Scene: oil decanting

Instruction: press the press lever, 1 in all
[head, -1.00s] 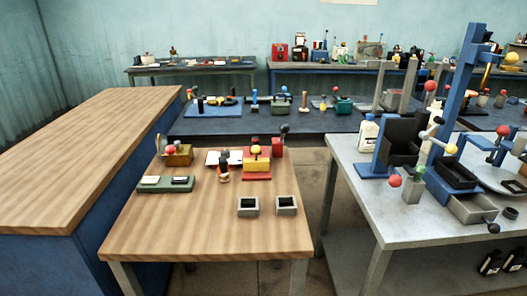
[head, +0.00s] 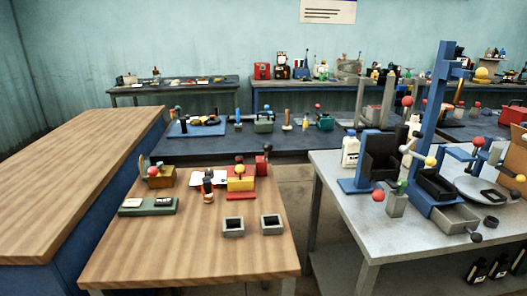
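A tall blue press-like frame (head: 436,115) stands upright on the grey metal table at the right. Levers with ball ends surround it: a yellow ball (head: 482,72) at its upper right, a red ball (head: 407,101) to its left, a yellow ball (head: 430,162) lower down and a red ball (head: 378,195) at the front left. I cannot tell for sure which of these is the press lever. Neither of my grippers is in view.
The grey table (head: 330,172) also holds a white bottle (head: 350,150) and a grey drawer (head: 455,219). A wooden table (head: 180,255) at centre left bears small devices and two grey open boxes. A floor gap separates the tables. A long wooden counter (head: 75,175) runs at the left.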

